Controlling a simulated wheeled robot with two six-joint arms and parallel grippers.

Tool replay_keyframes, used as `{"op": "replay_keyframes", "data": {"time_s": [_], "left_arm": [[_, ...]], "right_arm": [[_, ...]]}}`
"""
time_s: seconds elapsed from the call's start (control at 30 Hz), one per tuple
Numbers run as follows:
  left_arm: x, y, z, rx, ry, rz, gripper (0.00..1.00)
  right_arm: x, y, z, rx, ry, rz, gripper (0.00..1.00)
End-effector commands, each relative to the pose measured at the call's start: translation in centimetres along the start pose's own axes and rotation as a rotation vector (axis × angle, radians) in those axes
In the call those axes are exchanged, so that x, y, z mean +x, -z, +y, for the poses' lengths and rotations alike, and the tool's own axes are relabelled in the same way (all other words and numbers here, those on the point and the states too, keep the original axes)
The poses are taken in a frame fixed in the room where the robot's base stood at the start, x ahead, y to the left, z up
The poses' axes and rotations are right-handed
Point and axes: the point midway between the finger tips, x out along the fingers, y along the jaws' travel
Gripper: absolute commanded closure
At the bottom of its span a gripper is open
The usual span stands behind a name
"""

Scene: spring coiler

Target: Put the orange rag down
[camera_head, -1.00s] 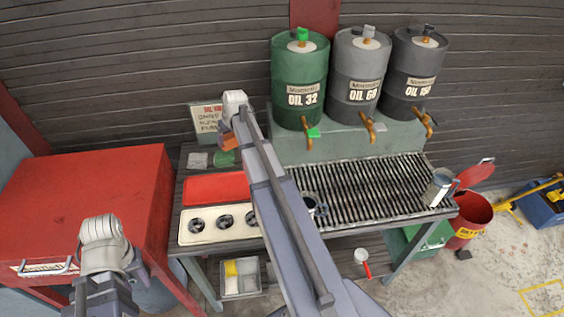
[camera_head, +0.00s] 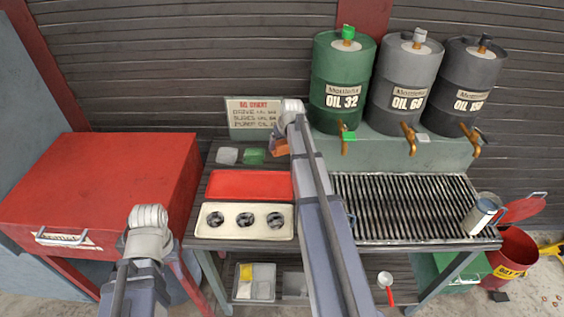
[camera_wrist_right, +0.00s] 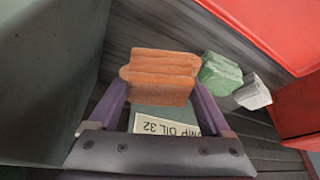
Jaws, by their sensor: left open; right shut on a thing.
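My right gripper (camera_wrist_right: 155,105) is shut on the orange rag (camera_wrist_right: 160,75), a folded stack between its two purple fingers in the right wrist view. In the head view the orange rag (camera_head: 280,147) shows at the back left of the bench, partly hidden by my right arm. It is just right of a green rag (camera_head: 254,156), with a pale grey rag (camera_head: 227,155) further left. I cannot tell if the orange rag touches the bench. My left gripper (camera_head: 148,232) is open, in front of the red cabinet; its fingers are hard to make out.
A lettered sign (camera_head: 252,112) stands behind the rags. A red tray (camera_head: 235,185) and a cream holder with three round openings (camera_head: 217,232) lie in front. Oil drums (camera_head: 342,75) stand behind the grate (camera_head: 410,205). A red cabinet (camera_head: 120,165) is at left.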

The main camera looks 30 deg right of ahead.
Motion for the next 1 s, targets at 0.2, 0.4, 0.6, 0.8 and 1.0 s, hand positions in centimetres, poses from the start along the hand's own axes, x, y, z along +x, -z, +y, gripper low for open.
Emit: {"op": "replay_keyframes", "data": {"time_s": [0.2,0.4,0.6,0.8,1.0], "left_arm": [[1.1,0.1,0.1,0.000,0.000,0.000,0.56],[2.6,0.1,0.2,0.000,0.000,0.000,0.56],[4.9,0.3,0.5,0.000,0.000,0.000,0.56],[4.8,0.3,0.5,0.000,0.000,0.000,0.56],[5.1,0.3,0.5,0.000,0.000,0.000,0.56]], "right_arm": [[1.1,-0.4,0.0,0.000,0.000,0.000,0.62],[2.4,-1.0,0.0,0.000,0.000,0.000,0.62],[4.6,-1.9,0.0,0.000,0.000,0.000,0.62],[4.5,-1.8,0.0,0.000,0.000,0.000,0.62],[4.8,-2.0,0.0,0.000,0.000,0.000,0.62]]}}
